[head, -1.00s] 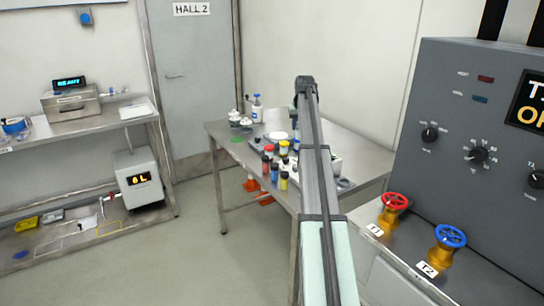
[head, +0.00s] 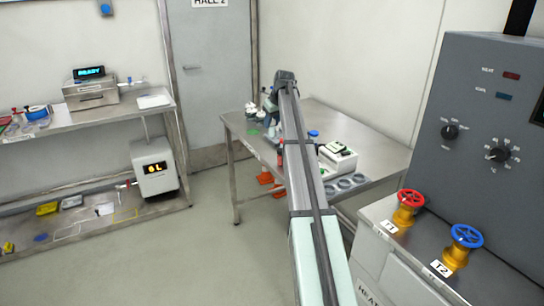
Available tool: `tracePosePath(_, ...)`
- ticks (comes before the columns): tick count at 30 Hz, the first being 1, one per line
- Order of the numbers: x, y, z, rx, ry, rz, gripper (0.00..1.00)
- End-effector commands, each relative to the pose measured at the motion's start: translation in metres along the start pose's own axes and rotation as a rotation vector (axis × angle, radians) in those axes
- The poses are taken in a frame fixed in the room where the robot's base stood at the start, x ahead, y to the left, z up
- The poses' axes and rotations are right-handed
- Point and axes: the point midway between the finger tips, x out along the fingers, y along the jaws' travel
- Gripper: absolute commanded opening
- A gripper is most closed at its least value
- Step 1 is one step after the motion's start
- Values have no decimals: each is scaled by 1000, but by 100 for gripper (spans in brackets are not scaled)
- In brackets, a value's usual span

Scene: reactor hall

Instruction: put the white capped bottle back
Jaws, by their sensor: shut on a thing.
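My gripper (head: 270,95) is at the far end of my arm, over the back left of the steel table (head: 375,150). It is small and mostly hidden by my wrist and arm. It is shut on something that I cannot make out. I cannot pick out the white capped bottle for certain. Small pale containers (head: 251,110) stand at the table's back left corner, left of my gripper. A green round mark (head: 253,132) lies on the table in front of them.
A white device (head: 338,158) and a tray with round holes (head: 345,183) are right of my arm. A blue-capped item (head: 313,135) stands behind them. The table's right side is clear. A control cabinet (head: 475,130) with red (head: 410,198) and blue (head: 467,236) valve wheels is at right.

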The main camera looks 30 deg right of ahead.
Motion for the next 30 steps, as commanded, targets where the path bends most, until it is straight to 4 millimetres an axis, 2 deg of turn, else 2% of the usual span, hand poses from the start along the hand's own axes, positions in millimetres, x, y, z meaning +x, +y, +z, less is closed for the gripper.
tracePosePath(5, 14, 0, 7, -13, -1, -6, 0)
tracePosePath(12, 49, 0, 22, -11, -1, -5, 0)
tracePosePath(19, 65, 0, 28, -11, -1, -5, 0)
tracePosePath(26, 90, 0, 38, -10, -1, -5, 0)
tracePosePath(30, 92, 0, 38, -10, 0, -4, 0)
